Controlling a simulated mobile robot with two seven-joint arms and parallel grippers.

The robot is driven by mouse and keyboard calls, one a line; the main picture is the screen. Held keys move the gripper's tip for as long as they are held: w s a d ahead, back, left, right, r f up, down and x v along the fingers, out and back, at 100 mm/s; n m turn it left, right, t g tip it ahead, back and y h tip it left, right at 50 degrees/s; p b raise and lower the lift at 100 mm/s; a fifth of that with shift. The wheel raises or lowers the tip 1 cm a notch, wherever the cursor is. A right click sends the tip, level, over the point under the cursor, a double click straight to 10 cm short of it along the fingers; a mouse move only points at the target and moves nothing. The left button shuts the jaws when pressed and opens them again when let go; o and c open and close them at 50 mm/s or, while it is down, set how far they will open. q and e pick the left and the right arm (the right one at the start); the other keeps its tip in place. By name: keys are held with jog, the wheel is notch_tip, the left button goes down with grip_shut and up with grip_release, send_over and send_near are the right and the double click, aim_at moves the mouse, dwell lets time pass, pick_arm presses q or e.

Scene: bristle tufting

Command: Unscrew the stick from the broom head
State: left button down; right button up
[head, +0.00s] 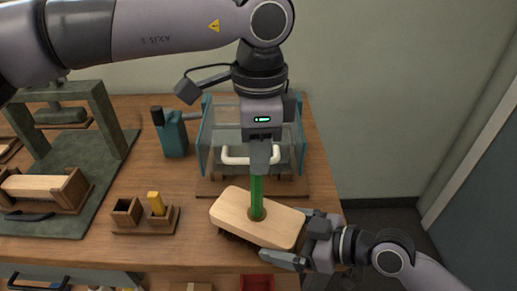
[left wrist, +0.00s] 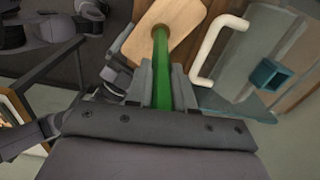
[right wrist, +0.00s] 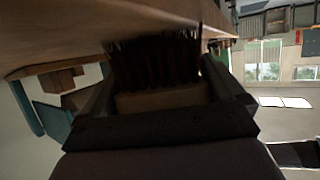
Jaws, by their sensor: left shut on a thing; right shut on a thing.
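The broom head (head: 285,222) is a pale wooden block with dark bristles underneath, near the front right of the workbench. The green stick (head: 257,195) stands upright in a hole in its top. My left gripper (head: 259,165) points down from above and is shut on the stick's upper part; the left wrist view shows the stick (left wrist: 161,75) between the fingers. My right gripper (head: 292,238) comes in from the right and is shut on the right end of the broom head. The right wrist view shows the dark bristles (right wrist: 155,62) close up. The stick's lower end is hidden in the hole.
A clear-sided guard with a white handle (head: 250,160) stands just behind the broom head. A teal device (head: 172,133) and a small wooden holder with a yellow piece (head: 156,203) are to the left. A green press frame (head: 105,125) stands farther left. The bench (head: 190,255) is bare in front.

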pick_arm(q)
jog(key=shift+d, duration=0.1)
jog(key=c, duration=1)
grip_release()
jog(key=shift+r, duration=0.1)
